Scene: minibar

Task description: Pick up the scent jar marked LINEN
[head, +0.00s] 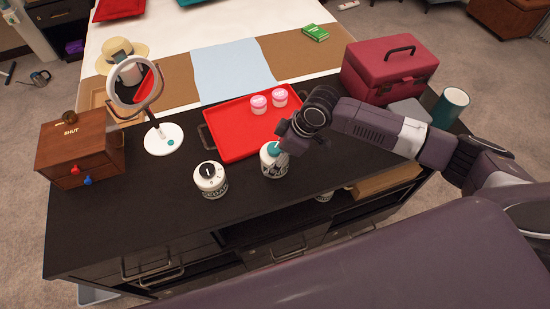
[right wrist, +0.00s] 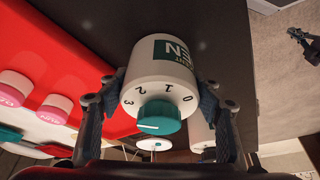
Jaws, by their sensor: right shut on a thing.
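The scent jar (right wrist: 165,75) in my right gripper is white with a teal dial knob and numbers around it. Its teal label faces away and reads "EN" at the end; the rest is cut off by the curve. It also shows in the head view (head: 272,166), upright at the front of the black counter. My right gripper (head: 284,148) comes from the right and above; its fingers (right wrist: 164,103) are shut on both sides of the jar. A dark jointed shape at the right wrist view's right edge looks like my left gripper (right wrist: 306,42); its fingers are too small to read.
A white jar with a black knob (head: 210,179) stands to the left. A red tray (head: 232,142) behind holds two pink-lidded jars (head: 259,104). A round mirror (head: 164,140), a wooden drawer box (head: 72,146), a red case (head: 385,72) and a teal cup (head: 449,107) stand around.

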